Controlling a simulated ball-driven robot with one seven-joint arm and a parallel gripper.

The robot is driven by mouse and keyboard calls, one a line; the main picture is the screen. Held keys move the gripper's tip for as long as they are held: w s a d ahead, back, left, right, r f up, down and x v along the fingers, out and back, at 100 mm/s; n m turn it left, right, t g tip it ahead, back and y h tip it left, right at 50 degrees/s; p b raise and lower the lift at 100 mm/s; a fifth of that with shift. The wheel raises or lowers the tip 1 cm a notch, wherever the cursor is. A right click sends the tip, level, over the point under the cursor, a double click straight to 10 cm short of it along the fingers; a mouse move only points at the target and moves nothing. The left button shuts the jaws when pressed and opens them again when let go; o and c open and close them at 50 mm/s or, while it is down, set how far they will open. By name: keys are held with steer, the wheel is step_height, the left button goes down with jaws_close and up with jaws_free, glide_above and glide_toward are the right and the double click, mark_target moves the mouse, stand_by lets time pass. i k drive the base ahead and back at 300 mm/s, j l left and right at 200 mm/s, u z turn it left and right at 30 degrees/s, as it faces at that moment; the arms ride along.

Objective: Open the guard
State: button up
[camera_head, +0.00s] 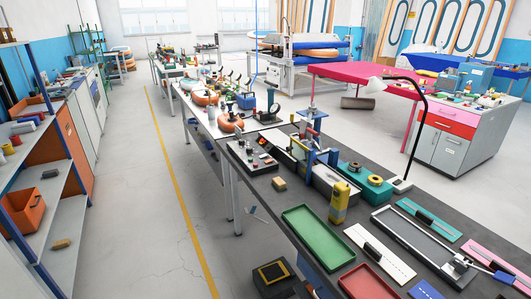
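No part that I can name for certain as the guard shows. A small bench machine with blue uprights (311,150) and a long grey bed stands on the dark-topped workbench (332,226); parts of it are too small to tell apart. A grey-framed rectangular fixture (415,247) with a metal clamp and blue handle at its near right end lies on the right of the same bench. Whether either carries a guard, open or shut, I cannot tell. My gripper is not in view.
A green tray (318,237), a red tray (366,283) and a yellow upright tool (339,203) are on the bench. A black lamp (423,117) rises behind. Shelves (62,206) stand left. The floor (150,205) between, with a yellow line, is clear.

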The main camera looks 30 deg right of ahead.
mark_target(289, 148)
steer(key=i+j, duration=0.75)
steer(key=j, duration=0.2)
steer(key=z, duration=0.05)
